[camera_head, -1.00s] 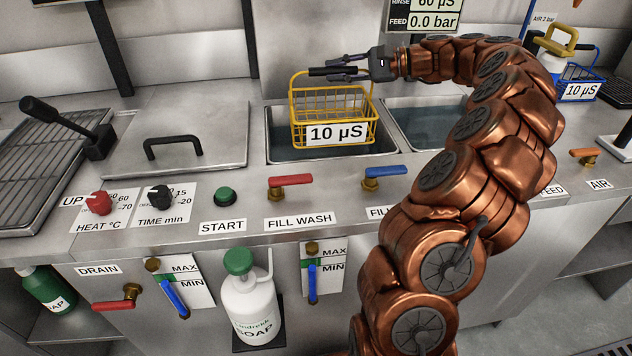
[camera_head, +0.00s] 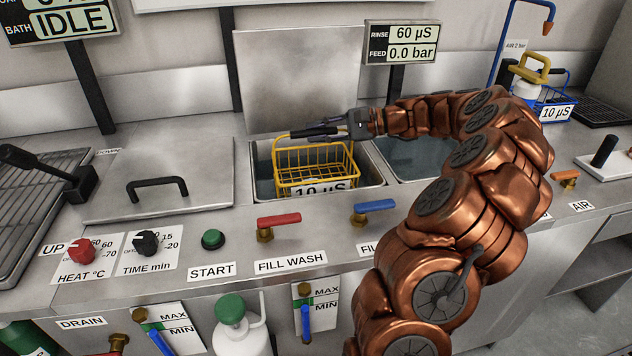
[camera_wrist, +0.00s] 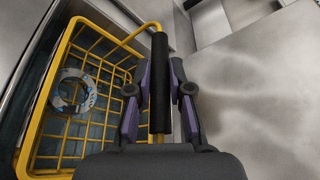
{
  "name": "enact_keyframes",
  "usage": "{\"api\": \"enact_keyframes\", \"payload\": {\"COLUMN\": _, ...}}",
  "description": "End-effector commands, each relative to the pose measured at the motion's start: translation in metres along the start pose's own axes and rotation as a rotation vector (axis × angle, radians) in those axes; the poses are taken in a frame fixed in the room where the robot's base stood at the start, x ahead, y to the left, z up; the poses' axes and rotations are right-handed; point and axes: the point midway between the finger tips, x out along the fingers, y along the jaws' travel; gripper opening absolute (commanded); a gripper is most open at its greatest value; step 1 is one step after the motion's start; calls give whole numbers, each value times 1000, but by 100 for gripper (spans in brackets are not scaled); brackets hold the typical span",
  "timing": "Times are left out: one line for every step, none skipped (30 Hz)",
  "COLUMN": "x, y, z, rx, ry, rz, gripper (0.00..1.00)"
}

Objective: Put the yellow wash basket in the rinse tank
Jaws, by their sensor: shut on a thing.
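The yellow wash basket (camera_head: 315,165) is in the left of two open sink tanks (camera_head: 262,155). Its lower part is below the front rim, which cuts off the bottom of its "10 µS" label. My gripper (camera_head: 318,131) is shut on the basket's black handle bar (camera_head: 300,133), above the tank. In the wrist view the bar lies between the fingers (camera_wrist: 160,90). The basket's yellow wire mesh (camera_wrist: 75,140) fills the left, with a ring-shaped part (camera_wrist: 75,92) inside it. The right tank (camera_head: 412,160) holds water and is partly hidden by my arm. Neither tank's own name is readable.
A closed lid (camera_head: 165,185) with a black handle lies left of the tanks. A red valve lever (camera_head: 279,221) and a blue one (camera_head: 375,207) stand in front. A blue basket (camera_head: 556,105) with a white-and-yellow bottle stands at the far right. A raised panel (camera_head: 290,75) stands behind.

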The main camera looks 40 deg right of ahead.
Motion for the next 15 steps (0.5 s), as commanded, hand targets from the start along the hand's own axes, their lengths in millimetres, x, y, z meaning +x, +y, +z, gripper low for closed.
{"api": "enact_keyframes", "payload": {"x": 2, "y": 8, "z": -6, "rx": 4, "ry": -1, "rz": -2, "gripper": 0}}
{"api": "enact_keyframes", "payload": {"x": 3, "y": 12, "z": -9, "rx": 4, "ry": 0, "rz": -3, "gripper": 0}}
{"api": "enact_keyframes", "payload": {"x": 4, "y": 17, "z": -13, "rx": 3, "ry": 1, "rz": -3, "gripper": 0}}
{"api": "enact_keyframes", "payload": {"x": 5, "y": 21, "z": -16, "rx": 4, "ry": 2, "rz": -3, "gripper": 0}}
{"api": "enact_keyframes", "payload": {"x": 6, "y": 24, "z": -18, "rx": 4, "ry": 3, "rz": -3, "gripper": 0}}
{"api": "enact_keyframes", "payload": {"x": 7, "y": 27, "z": -21, "rx": 2, "ry": 3, "rz": -3, "gripper": 0}}
{"api": "enact_keyframes", "payload": {"x": 8, "y": 29, "z": -22, "rx": 2, "ry": 4, "rz": -3, "gripper": 0}}
{"api": "enact_keyframes", "payload": {"x": 8, "y": 30, "z": -24, "rx": 2, "ry": 4, "rz": -3, "gripper": 0}}
{"api": "enact_keyframes", "payload": {"x": 9, "y": 32, "z": -25, "rx": 2, "ry": 4, "rz": -3, "gripper": 0}}
{"api": "enact_keyframes", "payload": {"x": 9, "y": 32, "z": -25, "rx": 1, "ry": 4, "rz": -3, "gripper": 0}}
{"api": "enact_keyframes", "payload": {"x": 9, "y": 33, "z": -26, "rx": 0, "ry": 4, "rz": -3, "gripper": 0}}
{"api": "enact_keyframes", "payload": {"x": 10, "y": 34, "z": -26, "rx": 0, "ry": 4, "rz": -3, "gripper": 0}}
{"api": "enact_keyframes", "payload": {"x": 10, "y": 36, "z": -27, "rx": 0, "ry": 4, "rz": -3, "gripper": 0}}
{"api": "enact_keyframes", "payload": {"x": 10, "y": 37, "z": -28, "rx": 0, "ry": 4, "rz": -3, "gripper": 0}}
{"api": "enact_keyframes", "payload": {"x": 11, "y": 40, "z": -30, "rx": 1, "ry": 3, "rz": -3, "gripper": 0}}
